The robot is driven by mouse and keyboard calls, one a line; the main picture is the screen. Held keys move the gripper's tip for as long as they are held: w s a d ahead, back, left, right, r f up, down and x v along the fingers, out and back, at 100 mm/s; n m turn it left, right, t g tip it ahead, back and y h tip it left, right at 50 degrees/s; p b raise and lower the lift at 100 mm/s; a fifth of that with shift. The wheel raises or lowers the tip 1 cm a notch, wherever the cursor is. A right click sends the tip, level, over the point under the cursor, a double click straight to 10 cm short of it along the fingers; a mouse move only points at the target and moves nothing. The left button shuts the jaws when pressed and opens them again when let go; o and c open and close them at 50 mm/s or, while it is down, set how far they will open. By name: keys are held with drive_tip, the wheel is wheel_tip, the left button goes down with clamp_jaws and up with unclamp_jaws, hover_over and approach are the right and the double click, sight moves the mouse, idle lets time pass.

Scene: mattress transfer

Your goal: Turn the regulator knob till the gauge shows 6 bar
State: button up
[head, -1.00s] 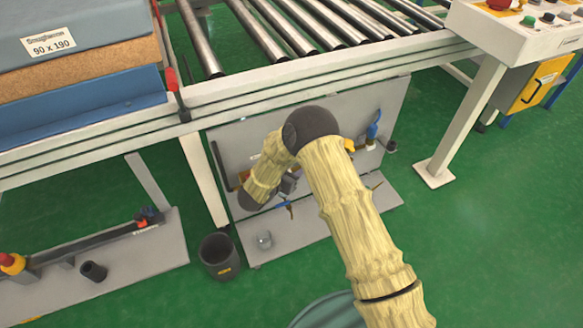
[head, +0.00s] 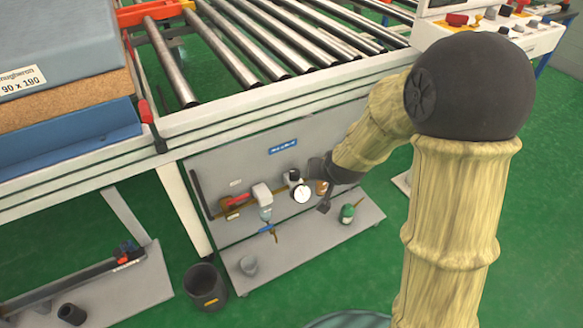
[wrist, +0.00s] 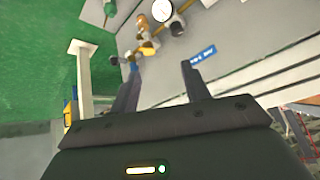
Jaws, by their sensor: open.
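The pressure gauge (head: 301,194) has a round white dial and sits low on the grey panel under the conveyor. Its needle is too small to read. The regulator, with a dark knob (head: 294,175), is just above and behind the gauge in the head view. My gripper (head: 318,186) is close to the right of the gauge there, apart from it as far as I can tell. In the wrist view, my gripper (wrist: 158,68) has its two dark fingers spread with nothing between them. The gauge (wrist: 162,10) is beyond them at the top edge, with the regulator beside it.
A filter unit (head: 263,197) and a red-handled valve (head: 236,200) are left of the gauge. A black bin (head: 206,286) is on the floor. The conveyor frame (head: 260,105) overhangs the panel.

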drive_tip(key=s+d+r+g, duration=0.1)
drive_tip(key=s+d+g, duration=0.1)
drive_tip(key=s+d, duration=0.3)
drive_tip(key=s+d+r+g+h, duration=0.1)
drive_tip(key=s+d, duration=0.5)
drive_tip(key=s, duration=0.6)
drive_tip(key=shift+d+r+g+h, duration=0.25)
drive_tip(key=shift+g+h, duration=0.05)
drive_tip(key=shift+g, duration=0.5)
drive_tip(key=shift+c, duration=0.9)
drive_tip(key=shift+w, duration=0.15)
drive_tip(key=shift+c, duration=0.3)
